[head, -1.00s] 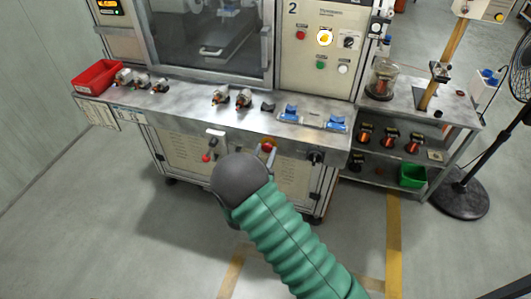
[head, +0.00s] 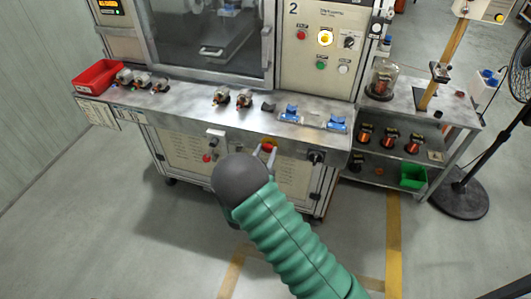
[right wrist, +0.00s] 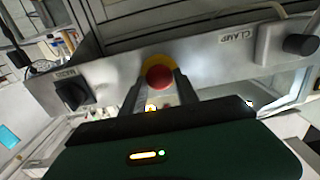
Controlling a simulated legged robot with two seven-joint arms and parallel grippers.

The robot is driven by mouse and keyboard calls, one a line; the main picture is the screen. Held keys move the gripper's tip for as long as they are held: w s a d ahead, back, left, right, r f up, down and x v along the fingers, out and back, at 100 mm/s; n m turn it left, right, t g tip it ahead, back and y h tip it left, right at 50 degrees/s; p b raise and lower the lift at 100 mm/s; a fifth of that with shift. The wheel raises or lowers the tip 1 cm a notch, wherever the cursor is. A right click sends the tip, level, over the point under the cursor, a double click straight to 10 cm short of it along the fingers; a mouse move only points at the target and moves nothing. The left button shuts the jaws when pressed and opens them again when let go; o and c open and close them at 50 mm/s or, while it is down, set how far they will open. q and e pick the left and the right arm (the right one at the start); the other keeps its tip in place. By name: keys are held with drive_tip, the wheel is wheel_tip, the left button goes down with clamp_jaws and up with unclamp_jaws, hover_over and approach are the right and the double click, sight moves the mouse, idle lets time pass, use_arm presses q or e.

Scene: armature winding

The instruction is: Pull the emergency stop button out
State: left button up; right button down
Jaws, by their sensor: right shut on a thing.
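The emergency stop button (head: 268,145) is a red knob on a yellow base on the front of the machine's bench. It shows larger in the right wrist view (right wrist: 159,76), between the fingertips. My right gripper (head: 265,151) is at the button, with one finger on each side of it. In the right wrist view the right gripper (right wrist: 159,84) is shut on the red knob. My dark wrist and green sleeve hide part of the panel below. My left gripper is not in view.
A black knob (right wrist: 71,94) sits left of the button in the right wrist view. The clamp switch (right wrist: 299,44) is on the right. The metal bench top (head: 190,105) holds a red bin (head: 97,76) and several motor parts. The floor in front is clear.

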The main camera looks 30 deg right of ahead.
drive_tip(key=shift+s+a, duration=0.3)
drive_tip(key=shift+a, duration=0.1)
drive_tip(key=c, duration=1.3)
unclamp_jaws()
drive_tip(key=shift+c, duration=0.2)
drive_tip(key=o, duration=0.4)
drive_tip(key=shift+s+a+r, duration=0.1)
drive_tip(key=shift+a, duration=0.1)
drive_tip(key=shift+s+a, duration=0.1)
drive_tip(key=shift+a, duration=0.05)
drive_tip(key=b+v, duration=0.1)
drive_tip(key=v, duration=1.5)
drive_tip(key=shift+s+a+b, duration=0.2)
drive_tip(key=shift+b, duration=0.2)
